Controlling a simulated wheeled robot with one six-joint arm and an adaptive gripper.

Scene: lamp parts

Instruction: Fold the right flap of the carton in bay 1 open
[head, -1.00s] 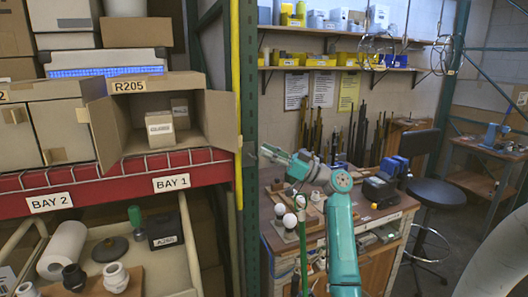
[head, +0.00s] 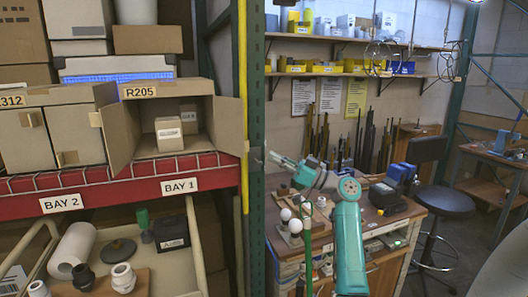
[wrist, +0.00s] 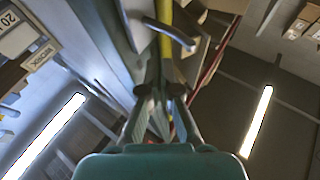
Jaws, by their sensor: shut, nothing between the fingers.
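The carton marked R205 (head: 168,87) stands on the shelf above the BAY 1 label, its front open. Its left flap (head: 121,132) stands out toward me, angled left. Its right flap (head: 231,126) stands out at the right edge, angled outward, near the yellow upright. My gripper (head: 271,157) is to the right of that flap and of the green rack post, apart from the flap in the picture. In the wrist view my gripper (wrist: 161,92) points up, shut and empty. I cannot tell whether the carton shows there.
Two small boxes (head: 169,133) sit inside the carton. A closed carton (head: 60,135) stands to its left in bay 2. The green post (head: 256,110) and yellow upright (head: 244,90) stand between my gripper and the bay. A workbench (head: 395,215) is at right.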

